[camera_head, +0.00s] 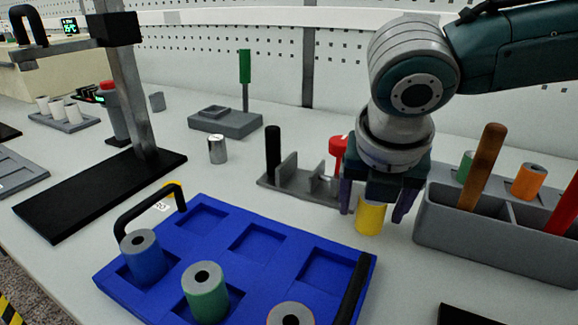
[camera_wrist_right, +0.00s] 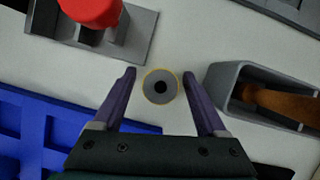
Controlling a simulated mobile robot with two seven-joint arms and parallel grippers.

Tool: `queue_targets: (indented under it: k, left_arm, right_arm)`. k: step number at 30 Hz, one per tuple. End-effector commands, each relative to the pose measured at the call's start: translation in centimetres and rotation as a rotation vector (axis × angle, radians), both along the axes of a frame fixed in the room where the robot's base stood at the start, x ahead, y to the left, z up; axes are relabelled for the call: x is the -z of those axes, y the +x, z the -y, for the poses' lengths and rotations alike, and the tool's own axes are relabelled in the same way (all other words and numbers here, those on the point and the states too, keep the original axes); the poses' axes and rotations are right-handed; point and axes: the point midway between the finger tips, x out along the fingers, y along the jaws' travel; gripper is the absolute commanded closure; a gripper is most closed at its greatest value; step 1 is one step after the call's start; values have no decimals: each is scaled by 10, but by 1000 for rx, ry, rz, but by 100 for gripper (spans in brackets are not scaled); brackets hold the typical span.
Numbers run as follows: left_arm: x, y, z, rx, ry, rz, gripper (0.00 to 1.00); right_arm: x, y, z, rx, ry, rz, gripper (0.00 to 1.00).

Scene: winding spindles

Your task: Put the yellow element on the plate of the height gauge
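The yellow element (camera_head: 370,219), a short cylinder with a hole in its grey top, stands upright on the table. It also shows in the right wrist view (camera_wrist_right: 161,73). My right gripper (camera_head: 374,205) is open above it, pointing down, with one finger on either side. In the right wrist view, gaps show between the element and both fingers (camera_wrist_right: 159,75). A tall stand with a metal column (camera_head: 138,100) and black base plate (camera_head: 70,207) at left looks like the height gauge; its bare plate has room. My left gripper is out of view.
A blue tray (camera_head: 230,215) with blue, green and another cylinder lies in front. A grey holder with a red-topped item (camera_head: 338,146) is just left of the gripper. A grey bin (camera_head: 470,235) with a wooden handle (camera_head: 482,165) is close right. A metal cylinder (camera_head: 217,150) stands behind.

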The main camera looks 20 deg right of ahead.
Motion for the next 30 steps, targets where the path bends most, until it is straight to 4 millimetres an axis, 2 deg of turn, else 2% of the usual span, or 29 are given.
queue_targets:
  k: [7,10,14,21,27,30]
  left_arm:
    - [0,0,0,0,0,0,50]
    - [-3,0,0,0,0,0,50]
    - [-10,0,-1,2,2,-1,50]
    - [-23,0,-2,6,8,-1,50]
    - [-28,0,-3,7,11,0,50]
    - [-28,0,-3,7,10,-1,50]
  right_arm:
    - [-1,0,0,0,-1,1,24]
    - [-9,-1,-1,-1,1,1,24]
    - [-31,-8,-7,-2,2,1,24]
    - [-82,-24,-20,-2,2,3,24]
    - [-108,-34,-27,0,1,2,24]
    - [-111,-33,-30,21,-1,7,35]
